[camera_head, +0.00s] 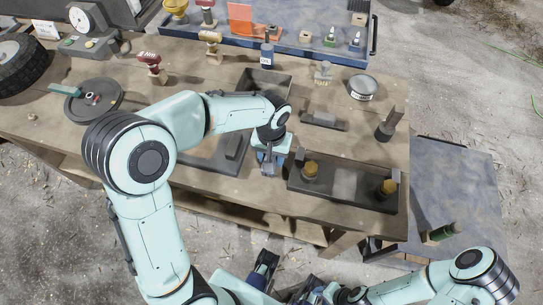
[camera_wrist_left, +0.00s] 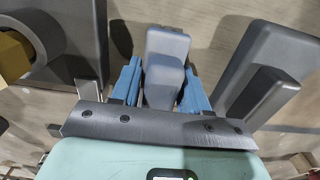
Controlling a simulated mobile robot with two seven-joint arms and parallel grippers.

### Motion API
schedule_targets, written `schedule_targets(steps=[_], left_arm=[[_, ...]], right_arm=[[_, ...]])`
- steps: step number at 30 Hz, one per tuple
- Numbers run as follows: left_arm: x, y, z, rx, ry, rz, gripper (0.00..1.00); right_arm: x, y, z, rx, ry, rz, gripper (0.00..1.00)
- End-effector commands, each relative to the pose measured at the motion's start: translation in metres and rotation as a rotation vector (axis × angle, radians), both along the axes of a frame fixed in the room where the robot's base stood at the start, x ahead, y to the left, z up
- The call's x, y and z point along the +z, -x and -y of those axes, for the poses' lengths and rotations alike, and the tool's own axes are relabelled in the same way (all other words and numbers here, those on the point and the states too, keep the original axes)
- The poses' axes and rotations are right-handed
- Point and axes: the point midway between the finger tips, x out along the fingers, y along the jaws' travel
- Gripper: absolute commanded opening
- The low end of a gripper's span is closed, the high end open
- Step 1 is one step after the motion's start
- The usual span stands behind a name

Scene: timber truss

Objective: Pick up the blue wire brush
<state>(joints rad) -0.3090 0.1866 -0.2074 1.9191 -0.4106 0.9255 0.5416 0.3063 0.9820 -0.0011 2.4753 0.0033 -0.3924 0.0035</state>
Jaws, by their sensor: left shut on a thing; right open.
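My left gripper (camera_head: 268,170) is over the middle of the workbench, its arm reaching in from the left. It is shut on a smooth blue-grey block-like thing (camera_wrist_left: 167,60), which I take for the blue wire brush. That thing sits between the two blue fingers in the left wrist view; its bristles are hidden. In the head view the arm and hand cover most of it. I cannot tell whether it touches the bench. My right gripper (camera_head: 287,279) is open and empty at the bottom edge of the head view, in front of the bench.
A dark tray (camera_head: 345,197) with two yellow-topped things lies right of the left gripper. A blue tray (camera_head: 300,45) lines the back. Bare wood (camera_head: 365,150) shows at right.

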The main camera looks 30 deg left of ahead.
Motion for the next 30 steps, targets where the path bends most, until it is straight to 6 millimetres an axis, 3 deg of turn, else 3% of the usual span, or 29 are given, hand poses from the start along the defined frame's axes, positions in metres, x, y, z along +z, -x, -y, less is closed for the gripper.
schedule_targets(steps=[5, 11, 24, 30], left_arm=[[0.007, -0.001, 0.0, 0.0, 0.001, 0.003, 0.1], [0.035, -0.001, 0.001, -0.001, 0.002, 0.007, 0.1], [0.157, -0.001, 0.0, 0.0, 0.002, 0.007, 0.1], [0.189, -0.001, 0.0, 0.0, 0.001, 0.003, 0.1]], right_arm=[[0.001, 0.0, 0.0, 0.0, 0.0, -0.001, 0.43], [0.005, 0.001, 0.0, 0.001, -0.001, -0.006, 0.43], [0.027, -0.003, 0.0, 0.002, -0.001, -0.004, 0.43], [0.033, -0.005, 0.0, 0.003, -0.001, -0.002, 0.43]])
